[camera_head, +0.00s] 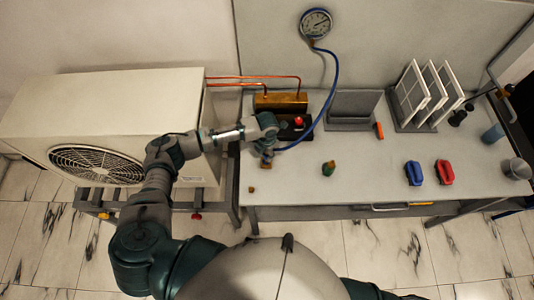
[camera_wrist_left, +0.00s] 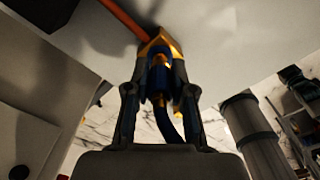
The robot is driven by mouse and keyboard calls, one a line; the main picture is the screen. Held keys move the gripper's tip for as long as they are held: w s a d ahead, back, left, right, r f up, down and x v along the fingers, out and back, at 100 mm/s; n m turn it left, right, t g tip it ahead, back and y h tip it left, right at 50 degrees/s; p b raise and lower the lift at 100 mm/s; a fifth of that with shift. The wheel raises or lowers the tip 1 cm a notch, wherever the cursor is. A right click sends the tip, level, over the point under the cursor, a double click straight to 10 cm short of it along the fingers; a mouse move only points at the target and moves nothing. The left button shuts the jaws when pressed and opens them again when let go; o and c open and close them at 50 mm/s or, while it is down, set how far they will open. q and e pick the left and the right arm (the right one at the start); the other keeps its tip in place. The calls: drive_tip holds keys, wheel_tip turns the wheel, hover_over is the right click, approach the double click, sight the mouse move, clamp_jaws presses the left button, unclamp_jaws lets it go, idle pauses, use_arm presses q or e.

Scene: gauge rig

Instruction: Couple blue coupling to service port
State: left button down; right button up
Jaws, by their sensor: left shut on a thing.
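My left gripper (camera_head: 267,153) is at the left part of the bench, in front of the brass block. It is shut on the blue coupling (camera_wrist_left: 159,75), which shows between the fingers in the left wrist view. The blue hose (camera_head: 333,85) runs from the round gauge (camera_head: 316,23) down to this gripper. A yellow-orange part (camera_wrist_left: 160,42) shows at the fingertips; I cannot tell whether it belongs to the coupling or the gripper. The brass block (camera_head: 281,102) has copper pipes (camera_head: 262,78) running to it. I cannot clearly make out the service port. My right gripper is out of view.
A black box with a red knob (camera_head: 299,121) sits close by the gripper. A grey bin (camera_head: 352,108), filter rack (camera_head: 424,92), green-orange item (camera_head: 328,168), blue item (camera_head: 413,173) and red item (camera_head: 444,172) are on the bench. The air-conditioning unit (camera_head: 110,115) stands left.

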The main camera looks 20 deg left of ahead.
use_arm(q)
drive_tip(key=shift+f+b, duration=0.3)
drive_tip(key=shift+f, duration=0.35)
drive_tip(key=shift+f, duration=0.3)
idle(0.3)
drive_tip(key=c, duration=0.6)
unclamp_jaws()
drive_tip(key=shift+r, duration=0.15)
